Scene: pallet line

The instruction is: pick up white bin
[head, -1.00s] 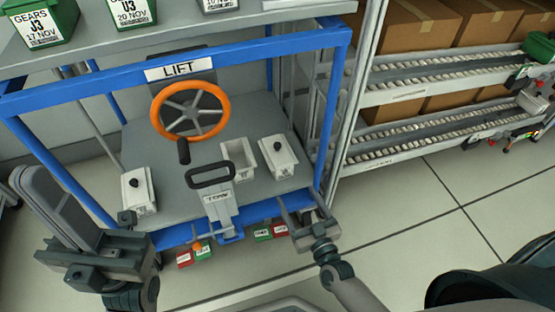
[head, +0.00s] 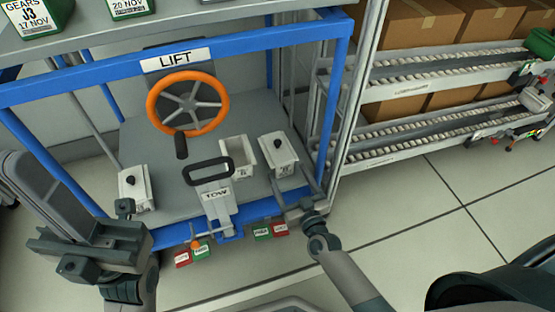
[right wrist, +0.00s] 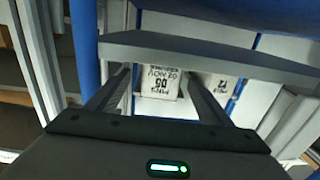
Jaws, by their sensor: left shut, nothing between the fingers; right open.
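Three white bins rest on the grey deck of the blue-framed lift cart. A lidded one with a black knob (head: 136,187) is at the left, an open one (head: 238,156) is in the middle, and another lidded one (head: 280,152) is at the right. My right gripper (head: 289,174) is open and empty at the near side of the right bin; I cannot tell if it touches. In the right wrist view a white bin's labelled face (right wrist: 158,83) shows between the fingers. My left gripper (head: 22,168) is shut and empty, left of the cart.
An orange steering wheel (head: 188,102) and a black tow handle (head: 209,171) stand close to the bins. The blue frame (head: 330,100) rises at the right. A roller rack (head: 430,125) with cardboard boxes is further right.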

